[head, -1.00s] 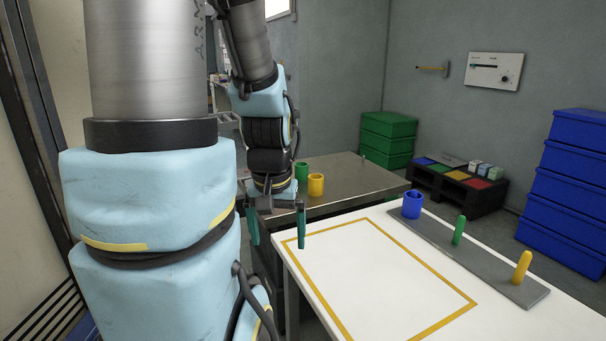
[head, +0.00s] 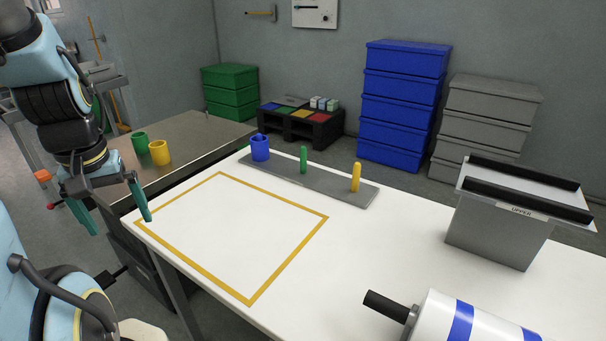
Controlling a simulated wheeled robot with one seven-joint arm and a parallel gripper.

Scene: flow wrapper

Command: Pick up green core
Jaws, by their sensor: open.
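The green core (head: 140,143), a short hollow cylinder, stands upright on the metal table (head: 190,145) at the left. A yellow core (head: 159,152) stands just to its right and partly in front of it. A blue core (head: 260,148) stands at the left end of a grey peg board (head: 315,182). The board also has a green peg (head: 303,158) and a yellow peg (head: 356,177), both bare. My gripper (head: 113,207) is open, with its teal fingers pointing down. It appears empty, near the white table's left corner, and lower in the picture than the green core.
The white table (head: 400,235) has a clear area inside a yellow outline (head: 283,257). A grey box labelled UPPER (head: 490,235) and a white roll with blue bands (head: 470,322) are at the right. Green, blue and grey crates stand along the wall.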

